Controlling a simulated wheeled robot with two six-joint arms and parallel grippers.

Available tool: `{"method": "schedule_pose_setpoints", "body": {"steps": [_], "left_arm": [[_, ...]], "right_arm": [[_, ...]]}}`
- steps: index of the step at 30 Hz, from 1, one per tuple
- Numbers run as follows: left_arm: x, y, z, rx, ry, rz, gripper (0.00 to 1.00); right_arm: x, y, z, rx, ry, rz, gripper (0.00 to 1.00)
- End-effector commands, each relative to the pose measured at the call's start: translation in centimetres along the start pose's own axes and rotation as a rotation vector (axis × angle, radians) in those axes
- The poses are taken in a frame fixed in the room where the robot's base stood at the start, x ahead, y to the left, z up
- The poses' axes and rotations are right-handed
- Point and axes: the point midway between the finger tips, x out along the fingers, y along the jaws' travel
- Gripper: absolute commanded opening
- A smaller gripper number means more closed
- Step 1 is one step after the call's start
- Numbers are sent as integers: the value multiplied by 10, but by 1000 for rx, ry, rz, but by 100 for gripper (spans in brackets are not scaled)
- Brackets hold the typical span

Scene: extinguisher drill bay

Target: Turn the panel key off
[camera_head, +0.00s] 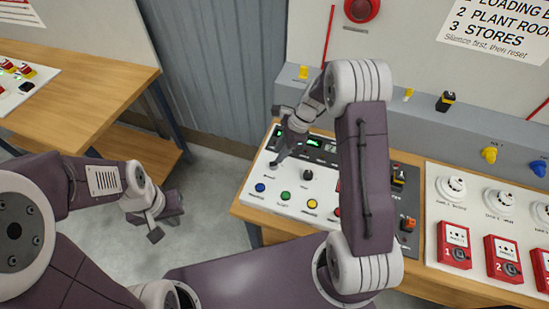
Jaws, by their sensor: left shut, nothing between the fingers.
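The white control panel (264,205) lies on the wooden bench with green-lit displays along its back edge. A row of coloured buttons runs along its front, and a black knob (307,174) stands behind them. My left gripper (155,232) is shut and empty, hanging over the floor left of the bench.
To the right, a dark module (407,210) has a yellow and an orange switch. Beyond it, a white board (432,205) carries round detectors and red call points (454,245). Another wooden table (85,75) stands at the left. Grey floor lies between the tables.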

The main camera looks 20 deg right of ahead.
Motion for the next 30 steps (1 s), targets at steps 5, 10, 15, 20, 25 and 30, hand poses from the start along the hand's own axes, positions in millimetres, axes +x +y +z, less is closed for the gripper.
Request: {"method": "schedule_pose_setpoints", "body": {"steps": [5, 10, 15, 20, 25, 30], "left_arm": [[-5, 0, -1, 0, 0, 0, 0], [-5, 0, -1, 0, 0, 0, 0], [-5, 0, -1, 0, 0, 0, 0], [-5, 0, -1, 0, 0, 0, 0], [-5, 0, -1, 0, 0, 0, 0], [-6, 0, -1, 0, 0, 0, 0]], "right_arm": [[32, 1, 0, -1, 0, 3, 27], [44, 0, 0, -1, 0, 1, 27], [45, 0, 0, -2, 1, -1, 27], [45, 0, 0, -2, 1, -1, 0], [44, 0, 0, -2, 1, -2, 0], [44, -1, 0, -19, 1, 4, 0]]}}
